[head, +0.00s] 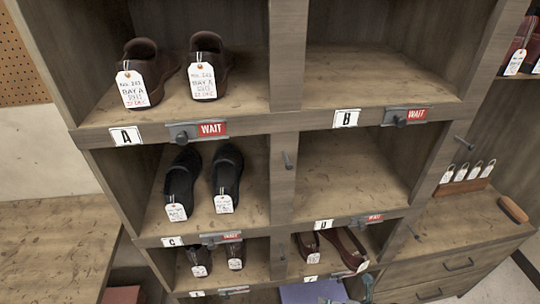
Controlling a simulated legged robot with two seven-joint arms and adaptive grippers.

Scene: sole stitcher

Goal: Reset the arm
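No arm or gripper of mine can be made out in the head view. A small grey-green shape (367,284) shows at the bottom edge, right of centre; I cannot tell what it is. In front of me stands a wooden shelf unit (290,70) with open compartments. Brown shoes with white tags (146,68) stand in compartment A at the top left. Black tagged shoes (227,176) stand in the compartment below. Compartment B (375,75) is empty, and so is the one under it.
Red WAIT signs (213,129) with dark knobs sit on the shelf edges. More tagged shoes (345,248) stand in the lower compartments. Several tags (468,171) stand in a holder above the drawers (450,265) at right. A wooden surface (50,250) lies at left.

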